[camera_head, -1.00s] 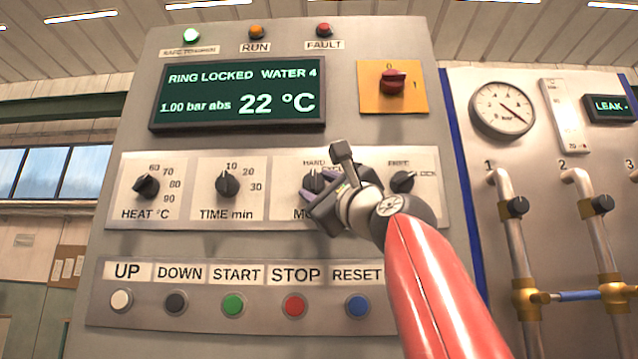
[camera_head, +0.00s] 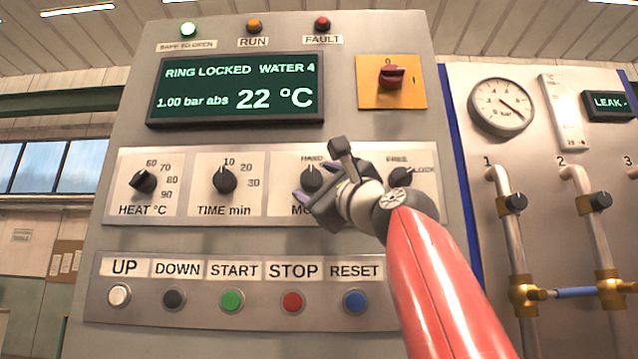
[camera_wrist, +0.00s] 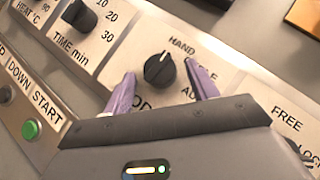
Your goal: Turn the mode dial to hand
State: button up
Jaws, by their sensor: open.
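The mode dial (camera_head: 311,179) is a black knob on a pale plate, left of my arm. In the wrist view the dial (camera_wrist: 160,71) shows a white mark that points up and slightly right, roughly toward the HAND label (camera_wrist: 181,46). My gripper (camera_head: 309,184) is open, with its purple fingers on either side of the dial. In the wrist view the gripper (camera_wrist: 160,74) shows a gap between each finger and the knob. The right finger covers part of the CYCLE label, and the gripper body hides part of the MODE and AUTO labels.
The time dial (camera_head: 225,179) is to the left, and the FREE/LOCK dial (camera_head: 400,178) is close on the right, partly behind my wrist. Push buttons, including STOP (camera_head: 292,301), run below. The display (camera_head: 238,90) and a red switch (camera_head: 392,77) are above.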

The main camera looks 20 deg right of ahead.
jog(key=b+v, duration=0.5)
jog(key=v, duration=0.2)
jog(key=shift+s+f, duration=0.15)
jog(key=shift+s, duration=0.2)
